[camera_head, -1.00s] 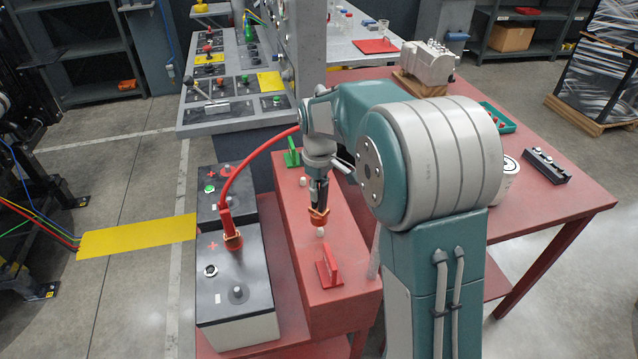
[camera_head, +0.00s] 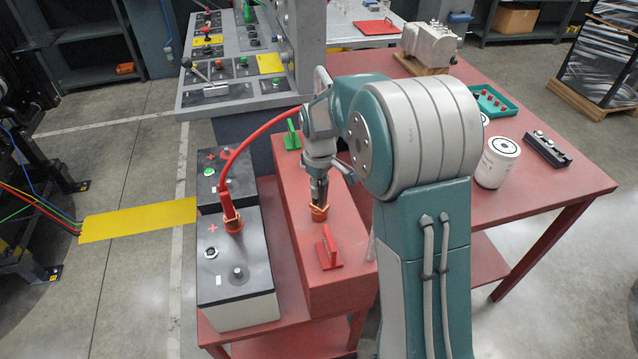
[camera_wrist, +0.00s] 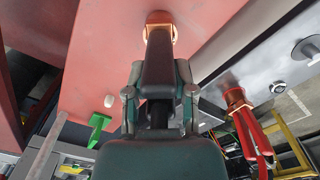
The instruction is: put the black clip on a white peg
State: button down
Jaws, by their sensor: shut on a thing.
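My gripper (camera_head: 319,178) is shut on the black clip (camera_head: 318,192), which hangs jaws down over the red box (camera_head: 348,268). In the wrist view the clip's black handle (camera_wrist: 158,68) lies between my fingers (camera_wrist: 159,100), with its copper jaws (camera_wrist: 159,24) at the red surface. In the head view the copper jaws (camera_head: 320,213) are at the box top, just behind the red bracket. One white peg (camera_wrist: 110,101) shows in the wrist view, by the green bracket (camera_wrist: 98,127). The peg near the red bracket is hidden by the clip; I cannot tell whether the jaws surround it.
The red bracket (camera_head: 328,250) stands close in front of the clip. Batteries (camera_head: 237,290) stand at left, with a red clip (camera_head: 228,210) and its red cable arching toward my arm. A white canister (camera_head: 497,162) and black block (camera_head: 547,150) stand on the right table.

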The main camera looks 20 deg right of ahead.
jog(key=shift+c, duration=1.8)
grip_release()
notch_tip(320, 180, up, 12)
jog(key=shift+f, duration=0.15)
